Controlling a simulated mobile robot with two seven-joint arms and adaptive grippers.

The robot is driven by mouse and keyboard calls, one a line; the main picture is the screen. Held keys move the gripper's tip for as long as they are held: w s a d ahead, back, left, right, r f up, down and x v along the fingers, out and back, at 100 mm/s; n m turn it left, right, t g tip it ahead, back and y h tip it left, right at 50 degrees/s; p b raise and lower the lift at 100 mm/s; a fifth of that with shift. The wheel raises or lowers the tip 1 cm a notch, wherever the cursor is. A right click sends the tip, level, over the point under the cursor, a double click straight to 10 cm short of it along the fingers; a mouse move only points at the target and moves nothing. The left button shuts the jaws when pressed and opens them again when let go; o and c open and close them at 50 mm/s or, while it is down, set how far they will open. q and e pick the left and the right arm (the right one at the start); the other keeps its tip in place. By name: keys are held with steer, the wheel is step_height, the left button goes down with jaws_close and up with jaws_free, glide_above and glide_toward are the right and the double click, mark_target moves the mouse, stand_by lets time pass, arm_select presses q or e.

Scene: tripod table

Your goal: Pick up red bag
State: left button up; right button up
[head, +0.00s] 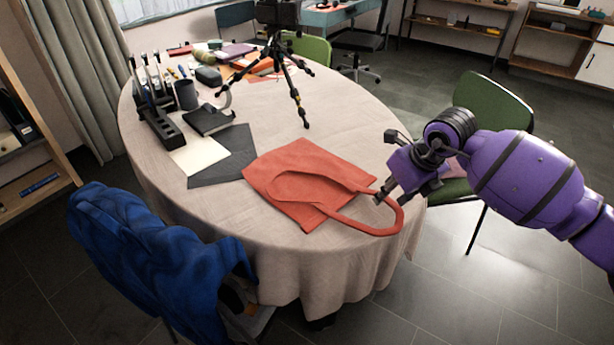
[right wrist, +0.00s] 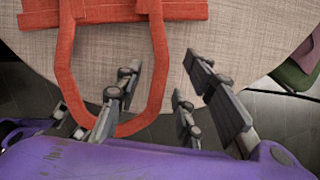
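The red bag (head: 305,178) lies flat near the front right of the round table (head: 345,110). Its handle loop (head: 368,228) reaches right to the table's edge. My right gripper (head: 381,200) is above the handle at the right edge of the table. In the right wrist view the right gripper (right wrist: 160,75) is open, its fingers apart. One strand of the bag's handle (right wrist: 157,65) appears between the fingers, and the loop curves below the left finger. I cannot tell whether a finger touches it. My left gripper is not in view.
A black tripod (head: 278,75) stands behind the bag. Dark and white sheets (head: 222,160) lie left of it. A blue jacket (head: 150,260) hangs on a chair at the front left. A green chair (head: 495,115) stands behind my right arm.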

steer(key=shift+x, duration=1)
steer(key=shift+w, duration=0.1)
jaws_close()
steer(key=shift+r, duration=0.15)
